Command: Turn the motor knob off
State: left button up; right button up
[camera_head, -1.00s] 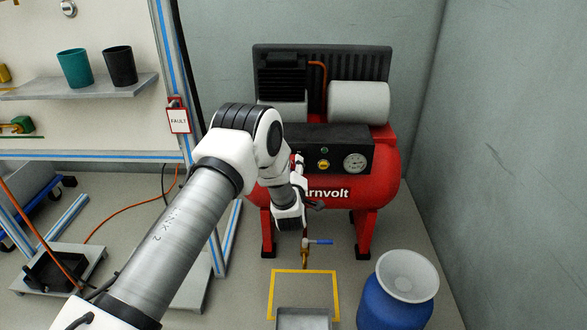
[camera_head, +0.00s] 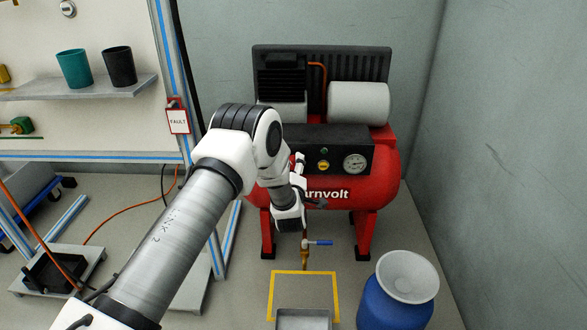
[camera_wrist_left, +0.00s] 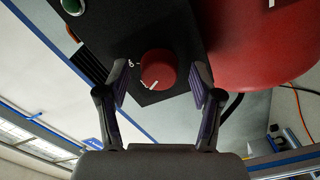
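The motor knob (camera_wrist_left: 158,70) is a round red knob with a white pointer line, on a black panel. In the left wrist view a small white mark is printed left of it, and the pointer line slants toward the lower left. My left gripper (camera_wrist_left: 158,82) is open, with one dark finger on each side of the knob. A gap shows on both sides, so the fingers look apart from it. In the head view my left arm reaches to the left part of the compressor's control panel (camera_head: 340,142) and hides the knob. My right gripper is not in view.
The red compressor (camera_head: 385,180) has a pressure gauge (camera_head: 355,162) and a yellow knob (camera_head: 323,165). A drain valve with a blue handle (camera_head: 320,243) hangs below. A blue barrel (camera_head: 390,300) stands at the lower right. A workbench frame with a shelf (camera_head: 75,90) is at the left.

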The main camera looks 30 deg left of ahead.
pick_arm(q)
jog(key=v, duration=1.2)
